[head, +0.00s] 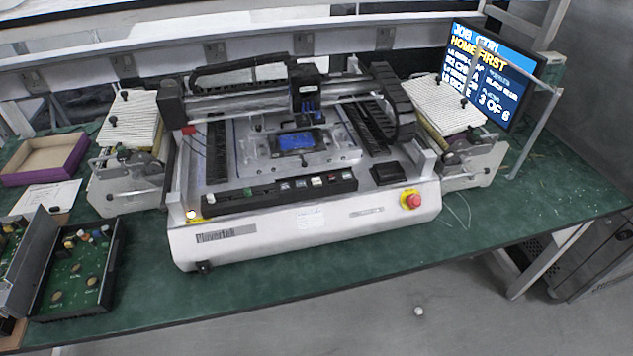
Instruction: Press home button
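A white desktop machine (270,245) marked with a maker's name stands on the green bench. A black control bar (232,198) runs along its front, with a row of small coloured push buttons (316,181) on its right half. The button labels are too small to read, so I cannot tell which one is home. A red stop knob (411,199) on a yellow base sits at the machine's front right. A monitor (489,72) at the back right shows "HOME FIRST" among other lines. Neither of my grippers is in view.
Feeders with white tops stand left (130,118) and right (440,105) of the machine. An open box of green circuit boards (78,262) lies at the front left, a purple-edged tray (45,160) behind it. The green bench front (150,285) is clear.

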